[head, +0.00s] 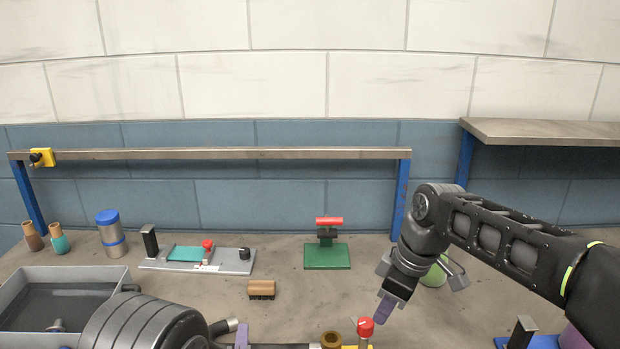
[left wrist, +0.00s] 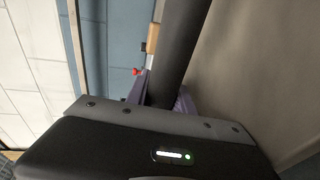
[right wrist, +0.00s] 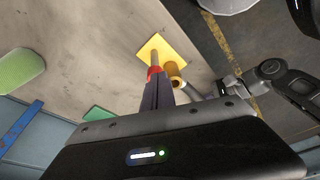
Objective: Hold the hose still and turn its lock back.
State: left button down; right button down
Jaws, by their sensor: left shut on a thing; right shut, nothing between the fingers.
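A dark hose (left wrist: 185,45) runs between the purple fingers of my left gripper (left wrist: 160,98), which is shut on it. In the head view, my left gripper (head: 242,336) is at the bottom edge, mostly cut off. The hose ends at a brass fitting (head: 331,339), also seen in the right wrist view (right wrist: 174,74). Beside the fitting stands a post with a red cap (head: 365,327) on a yellow plate (right wrist: 165,48); I cannot tell whether it is the lock. My right gripper (head: 384,309) is shut and empty, its tips right at the red cap (right wrist: 153,72); contact is unclear.
A brush (head: 262,289), a green stand with a red top (head: 327,256) and a grey plate fixture (head: 240,262) are behind. A grey tray (head: 112,278) lies left. A green round thing (head: 434,275) is partly behind my right arm.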

aim_at(361, 322)
jog(key=shift+s+d+x, duration=0.1)
jog(key=shift+d+x, duration=0.05)
jog(key=shift+x, duration=0.55)
jog(key=shift+s+d+x, duration=0.1)
jog(key=shift+d+x, duration=0.05)
jog(key=shift+x, duration=0.55)
jog(key=shift+s+d+x, duration=0.1)
jog(key=shift+d+x, duration=0.05)
jog(key=shift+x, duration=0.6)
jog(key=shift+w+a, duration=0.15)
jog(key=shift+w, duration=0.15)
jog(key=shift+w+d, duration=0.3)
jog(key=shift+w+d, duration=0.2)
jog(key=shift+w, duration=0.1)
jog(key=shift+w+d, duration=0.1)
jog(key=shift+w, duration=0.25)
jog(key=shift+d, duration=0.1)
jog(key=shift+d, duration=0.3)
